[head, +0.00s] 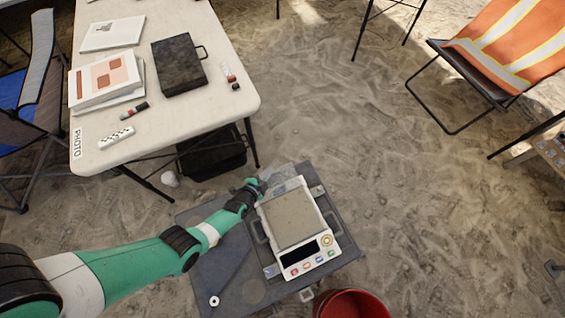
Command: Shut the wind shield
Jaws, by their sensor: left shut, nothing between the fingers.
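A white scale (328,256) with a grey weighing plate and a row of coloured buttons stands on a dark grey tabletop (222,270) in the lower middle of the head view. A pale, see-through panel (283,174), which looks like part of the wind shield, shows at the scale's far left corner. Its exact outline and whether the shield is open are hard to tell. My left gripper (262,186) is shut and empty at that corner, beside the panel. I cannot tell whether they touch. My right gripper is not in view.
A white table (205,110) with papers, a dark case (180,64) and markers stands at the upper left. A red bucket (352,304) is at the bottom edge. An orange striped chair (510,45) is at the upper right. Sandy floor lies open between.

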